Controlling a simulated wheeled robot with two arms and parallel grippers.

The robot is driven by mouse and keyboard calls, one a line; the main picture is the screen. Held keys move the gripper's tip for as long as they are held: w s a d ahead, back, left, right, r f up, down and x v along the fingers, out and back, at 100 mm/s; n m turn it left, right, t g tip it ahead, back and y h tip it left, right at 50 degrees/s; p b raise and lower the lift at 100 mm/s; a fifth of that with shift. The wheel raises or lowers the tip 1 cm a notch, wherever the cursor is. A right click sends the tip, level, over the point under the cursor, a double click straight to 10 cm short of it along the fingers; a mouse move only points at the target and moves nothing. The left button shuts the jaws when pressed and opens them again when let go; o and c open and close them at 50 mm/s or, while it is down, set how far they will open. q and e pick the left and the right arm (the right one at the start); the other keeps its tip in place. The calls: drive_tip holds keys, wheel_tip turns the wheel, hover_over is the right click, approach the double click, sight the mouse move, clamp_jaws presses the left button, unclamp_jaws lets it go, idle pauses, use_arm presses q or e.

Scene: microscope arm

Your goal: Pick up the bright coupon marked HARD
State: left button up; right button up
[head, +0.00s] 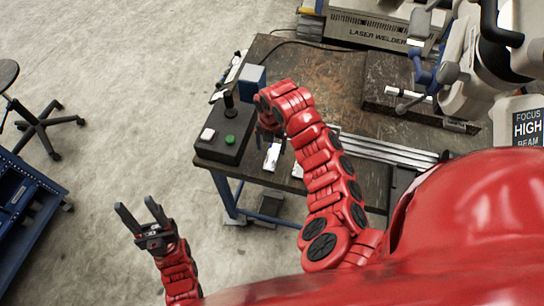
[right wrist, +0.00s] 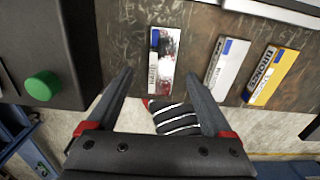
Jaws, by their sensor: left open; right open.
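Three coupons lie near the table edge in the right wrist view. One is a pale coupon with a blue end and a dark and red smeared face (right wrist: 164,60). Beside it is a plain bright coupon with a blue end (right wrist: 227,68), then a yellow coupon (right wrist: 272,76). My left gripper (head: 138,214) is open and empty, off the table.
A black control box with a green button (head: 230,140) stands left of the coupons. A microscope arm (head: 465,60) rises at the right. A blue cabinet (head: 25,205) stands left.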

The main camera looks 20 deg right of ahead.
sight(272, 156)
drive_tip(key=f+p, duration=0.1)
drive_tip(key=f, duration=0.2)
drive_tip(key=shift+s+d+p, duration=0.1)
drive_tip(key=shift+s+p, duration=0.1)
drive_tip(key=shift+p, duration=0.15)
drive_tip(key=shift+w+f, duration=0.1)
drive_tip(key=shift+f, duration=0.6)
clamp_jaws()
